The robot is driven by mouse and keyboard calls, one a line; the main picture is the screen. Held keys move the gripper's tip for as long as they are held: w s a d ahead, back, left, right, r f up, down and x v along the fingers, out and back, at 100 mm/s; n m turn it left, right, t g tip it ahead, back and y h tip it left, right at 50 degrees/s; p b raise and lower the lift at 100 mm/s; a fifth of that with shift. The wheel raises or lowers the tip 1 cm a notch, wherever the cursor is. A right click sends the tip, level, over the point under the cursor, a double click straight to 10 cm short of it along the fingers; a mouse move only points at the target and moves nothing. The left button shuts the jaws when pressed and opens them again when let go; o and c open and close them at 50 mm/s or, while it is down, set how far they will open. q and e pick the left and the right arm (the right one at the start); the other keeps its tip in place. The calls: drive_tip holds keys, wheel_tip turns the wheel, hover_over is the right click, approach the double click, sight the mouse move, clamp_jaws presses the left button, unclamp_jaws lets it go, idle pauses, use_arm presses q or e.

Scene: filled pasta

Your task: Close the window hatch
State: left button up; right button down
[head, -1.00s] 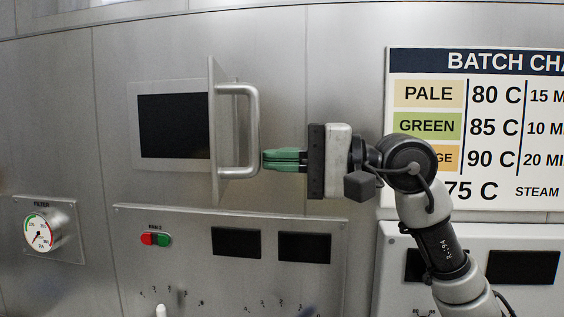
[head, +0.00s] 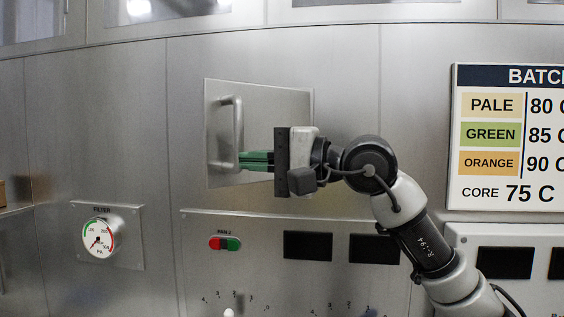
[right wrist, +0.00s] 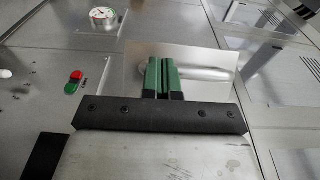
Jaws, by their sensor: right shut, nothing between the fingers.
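The window hatch (head: 280,115) is a square metal panel on the steel wall, swung over its dark opening, which is now hidden. It lies close to the wall and looks slightly angled; I cannot tell whether it is flush. Its bar handle (head: 238,118) stands near its left edge. My right gripper (head: 241,160), with green fingers, is shut and empty in front of the panel, its tips at the lower handle; contact is unclear. The right wrist view also shows the panel (right wrist: 195,53), the handle (right wrist: 207,73) and the green fingertips (right wrist: 161,62). My left gripper is not in view.
A control panel (head: 265,222) with a red and green switch (head: 225,243) and dark displays lies below the hatch. A filter gauge (head: 98,238) is at lower left. A batch chart (head: 500,190) hangs on the right.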

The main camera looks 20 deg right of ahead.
sight(224, 157)
drive_tip(key=w+a+m+t+h, duration=0.1)
drive_tip(key=w+a, duration=0.1)
drive_tip(key=w, duration=0.1)
drive_tip(key=w+a+m+t+h, duration=0.1)
drive_tip(key=w, duration=0.1)
drive_tip(key=w+a+m+t+h, duration=0.1)
drive_tip(key=w+a, duration=0.1)
drive_tip(key=w, duration=0.1)
drive_tip(key=shift+w+a+t+b, duration=0.35)
drive_tip(key=shift+t+b, duration=0.05)
drive_tip(key=w+a+m+t+h+p, duration=0.1)
drive_tip(key=w+h+p, duration=0.1)
drive_tip(key=w, duration=0.6)
drive_tip(key=shift+w+m+p, duration=0.2)
drive_tip(key=shift+m+p, duration=0.2)
drive_tip(key=shift+p, duration=0.1)
drive_tip(key=shift+w, duration=0.1)
